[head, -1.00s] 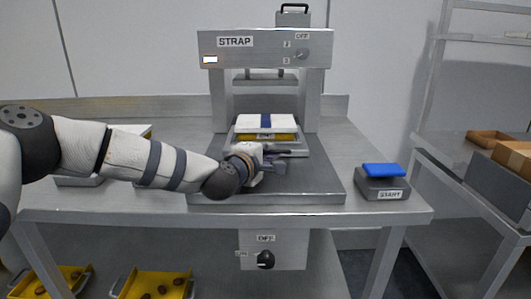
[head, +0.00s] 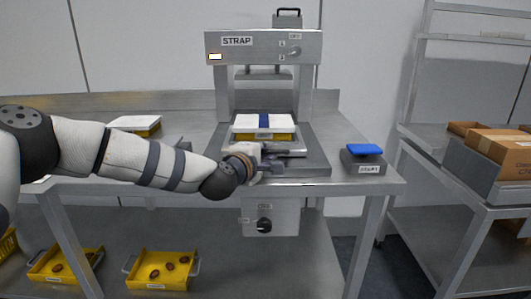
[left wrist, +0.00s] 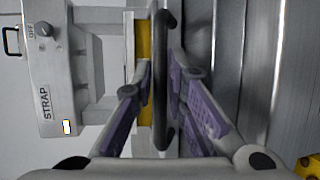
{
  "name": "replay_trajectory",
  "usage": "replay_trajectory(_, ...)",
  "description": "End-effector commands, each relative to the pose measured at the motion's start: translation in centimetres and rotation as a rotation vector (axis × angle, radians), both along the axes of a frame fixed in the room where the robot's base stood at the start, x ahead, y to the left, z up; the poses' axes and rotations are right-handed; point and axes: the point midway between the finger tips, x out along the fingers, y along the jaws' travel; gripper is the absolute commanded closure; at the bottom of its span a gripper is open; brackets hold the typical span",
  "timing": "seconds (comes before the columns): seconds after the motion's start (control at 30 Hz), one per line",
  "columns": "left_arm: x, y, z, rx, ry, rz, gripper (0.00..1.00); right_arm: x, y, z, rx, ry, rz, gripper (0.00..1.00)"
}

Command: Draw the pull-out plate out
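The pull-out plate (head: 297,151) is a flat grey plate low in the strapping press (head: 263,46). It carries a yellow tray (head: 266,136) with a white top and a dark blue band across it. My left gripper (head: 272,166) is at the plate's front. In the left wrist view its purple-padded fingers (left wrist: 162,75) lie on both sides of the plate's dark bar handle (left wrist: 165,135) and appear closed on it. The arm hides the plate's front left part in the head view. My right gripper is out of view.
A start box with a blue top (head: 366,149) stands at the table's right. Another white-topped yellow tray (head: 135,124) is at the left. Yellow trays of dates (head: 160,270) are on the lower shelf. A rack with cardboard boxes (head: 500,144) stands at the right.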

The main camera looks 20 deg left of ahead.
Motion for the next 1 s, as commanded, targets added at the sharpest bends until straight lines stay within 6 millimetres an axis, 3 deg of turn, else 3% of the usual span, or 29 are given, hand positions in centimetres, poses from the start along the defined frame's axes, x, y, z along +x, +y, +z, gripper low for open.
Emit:
replay_trajectory(0.37, -0.8, 0.1, 0.1, 0.001, 0.001, -0.002, 0.82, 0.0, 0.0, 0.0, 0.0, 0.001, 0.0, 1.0)
replay_trajectory(0.73, -9.6, 1.2, 1.8, 0.0, 0.0, -0.002, 0.82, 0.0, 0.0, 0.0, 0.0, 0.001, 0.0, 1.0)
replay_trajectory(1.0, -11.7, 1.4, 2.2, 0.001, 0.0, 0.0, 0.82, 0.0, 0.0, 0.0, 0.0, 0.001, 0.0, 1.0)
